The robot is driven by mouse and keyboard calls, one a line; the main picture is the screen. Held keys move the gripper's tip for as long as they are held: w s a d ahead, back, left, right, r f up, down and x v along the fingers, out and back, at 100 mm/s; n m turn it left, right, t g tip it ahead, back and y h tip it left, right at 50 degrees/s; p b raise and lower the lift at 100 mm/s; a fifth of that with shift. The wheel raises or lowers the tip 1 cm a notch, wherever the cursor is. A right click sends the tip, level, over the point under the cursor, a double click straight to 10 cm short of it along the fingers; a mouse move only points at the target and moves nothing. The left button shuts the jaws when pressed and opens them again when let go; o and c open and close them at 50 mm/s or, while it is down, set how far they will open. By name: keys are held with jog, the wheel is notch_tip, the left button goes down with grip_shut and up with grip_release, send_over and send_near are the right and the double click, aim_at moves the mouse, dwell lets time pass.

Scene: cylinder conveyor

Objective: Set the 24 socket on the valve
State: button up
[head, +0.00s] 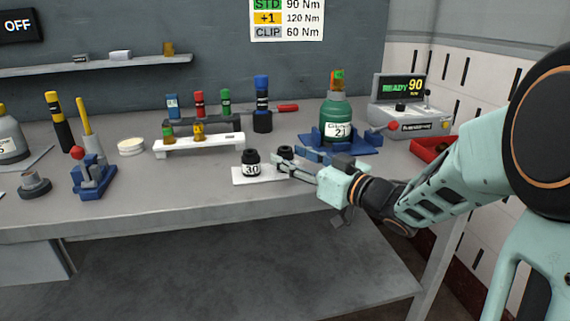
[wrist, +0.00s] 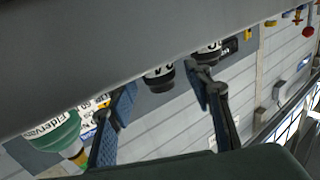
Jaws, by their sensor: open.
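The black socket marked 30 (head: 251,164) stands upright on a white mat (head: 246,180) on the bench. A second black socket (head: 285,151) stands behind and right of it, partly hidden by my gripper; I cannot read its number there. My gripper (head: 292,160) is open at that second socket. In the wrist view my gripper (wrist: 160,88) has its blue pads apart, with one dark socket (wrist: 159,80) between or just beyond the tips. The valve (head: 337,80) tops a green cylinder marked 21 (head: 337,122).
The cylinder stands in a blue cradle (head: 362,145). A red tray (head: 430,149) and a READY 90 console (head: 405,117) are to its right. A white rack (head: 200,147) is left of the sockets. The bench front is clear.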

jog(key=shift+x, duration=0.9)
jog(key=shift+c, duration=0.2)
grip_shut()
